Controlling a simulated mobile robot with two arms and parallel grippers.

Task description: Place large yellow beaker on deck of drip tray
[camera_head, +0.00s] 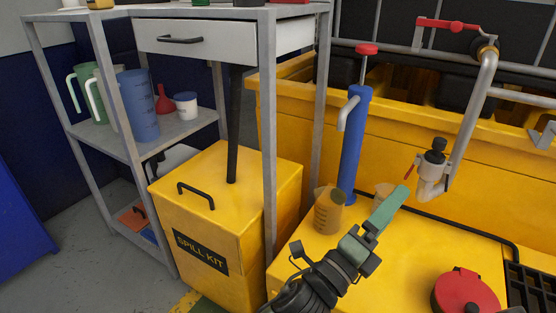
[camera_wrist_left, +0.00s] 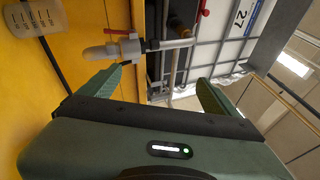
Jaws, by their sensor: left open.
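A translucent yellow beaker (camera_head: 328,212) stands upright on the yellow deck (camera_head: 420,245), at its back left by the blue hand pump. My left gripper (camera_head: 392,204) is over the deck, to the right of the yellow beaker and apart from it, pointing up and right. Its green fingers are spread and empty in the left wrist view (camera_wrist_left: 158,88). My right gripper is not in view.
A blue hand pump (camera_head: 352,145) and a pipe with a valve (camera_head: 433,175) rise at the deck's back. A red-lidded can (camera_head: 466,292) and a black grate (camera_head: 530,285) are at front right. The spill kit box (camera_head: 225,210) and a grey shelf post (camera_head: 268,130) stand left.

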